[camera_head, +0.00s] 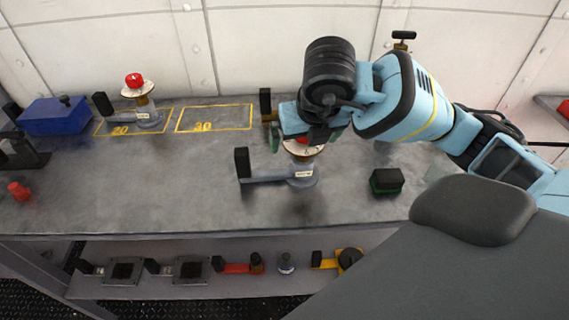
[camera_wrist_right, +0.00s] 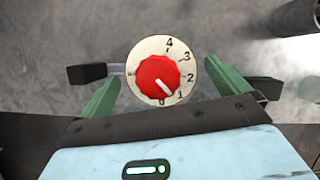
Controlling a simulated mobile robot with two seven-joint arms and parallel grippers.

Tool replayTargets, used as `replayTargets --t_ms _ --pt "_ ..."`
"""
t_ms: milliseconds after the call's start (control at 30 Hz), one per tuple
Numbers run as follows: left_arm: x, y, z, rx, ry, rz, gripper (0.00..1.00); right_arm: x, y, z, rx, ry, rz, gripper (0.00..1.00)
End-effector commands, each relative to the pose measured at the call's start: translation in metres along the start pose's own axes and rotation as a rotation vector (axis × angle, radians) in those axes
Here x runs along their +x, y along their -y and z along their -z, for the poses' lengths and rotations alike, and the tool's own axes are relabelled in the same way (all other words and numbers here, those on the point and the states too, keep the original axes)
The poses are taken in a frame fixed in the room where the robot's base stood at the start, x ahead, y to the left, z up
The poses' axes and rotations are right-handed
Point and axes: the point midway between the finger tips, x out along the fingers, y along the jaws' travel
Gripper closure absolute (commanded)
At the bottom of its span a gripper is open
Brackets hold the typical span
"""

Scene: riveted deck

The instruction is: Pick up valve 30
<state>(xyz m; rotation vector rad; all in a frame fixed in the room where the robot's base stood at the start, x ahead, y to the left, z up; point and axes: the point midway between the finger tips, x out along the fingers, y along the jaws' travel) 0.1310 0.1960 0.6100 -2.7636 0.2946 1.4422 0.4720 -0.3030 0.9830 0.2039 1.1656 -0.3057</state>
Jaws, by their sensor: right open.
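A valve with a grey body (camera_head: 303,181), a long bar and an upright black handle (camera_head: 242,163) stands on the grey worktop. The small label on its body is too small to read. Its round dial and red knob (camera_wrist_right: 158,79) show fully in the right wrist view, with the pointer between 1 and 0. My right gripper (camera_head: 304,138) is above this valve, with its green fingers open on either side of the dial. It also shows in the right wrist view (camera_wrist_right: 163,72). In the head view the gripper partly hides the dial. My left gripper is not in view.
A similar valve (camera_head: 148,114) stands in the yellow outline marked 20. The outline marked 30 (camera_head: 215,117) is empty. A blue box (camera_head: 54,115), a red piece (camera_head: 19,191) and a dark green-black block (camera_head: 386,180) are on the worktop. Several parts lie on the shelf below.

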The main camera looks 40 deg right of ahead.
Motion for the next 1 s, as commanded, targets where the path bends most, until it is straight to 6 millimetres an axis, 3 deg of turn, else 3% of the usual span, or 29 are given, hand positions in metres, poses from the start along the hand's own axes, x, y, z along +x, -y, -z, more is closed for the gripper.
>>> replayTargets --t_ms 200,467,1000 --pt "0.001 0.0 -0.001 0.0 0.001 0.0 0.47 0.024 0.001 0.001 0.0 -0.002 0.001 0.0" --pt "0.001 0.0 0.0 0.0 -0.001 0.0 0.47 0.026 0.001 0.0 -0.001 0.0 0.0 0.0" --pt "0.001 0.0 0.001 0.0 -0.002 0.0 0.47 0.026 0.001 0.0 0.0 0.001 0.0 0.69"
